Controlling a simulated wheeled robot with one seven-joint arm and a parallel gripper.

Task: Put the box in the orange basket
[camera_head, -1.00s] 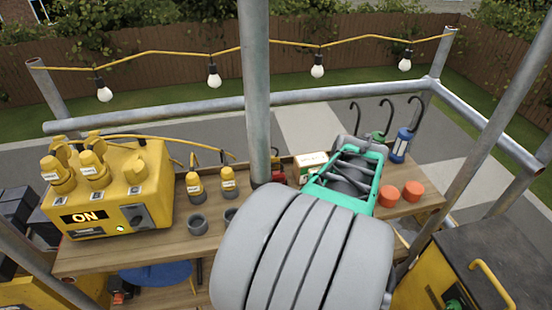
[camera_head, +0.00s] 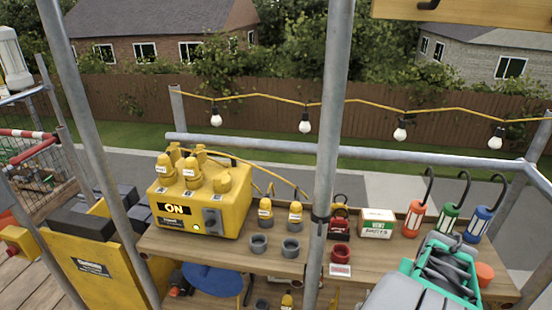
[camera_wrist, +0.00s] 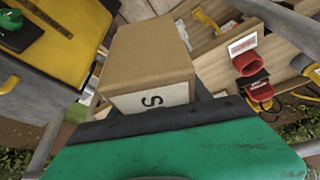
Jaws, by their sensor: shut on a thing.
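In the wrist view, a brown cardboard box (camera_wrist: 148,58) with a white label and a black letter S sits between the dark fingers, just past the green bar of my gripper (camera_wrist: 150,105). My gripper is shut on this box. In the head view, my teal-green gripper (camera_head: 440,268) is at the lower right, over the right end of the workbench. The held box cannot be made out there. A white box with green print (camera_head: 377,223) stands on the bench, left of my gripper. I cannot make out an orange basket in either view.
The wooden workbench (camera_head: 215,250) carries a yellow power unit (camera_head: 200,205), grey cups, a red cup (camera_head: 340,253) and an orange cup (camera_head: 484,273). Hooked lamps (camera_head: 447,220) stand at its back right. A scaffold pole (camera_head: 333,120) rises in front.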

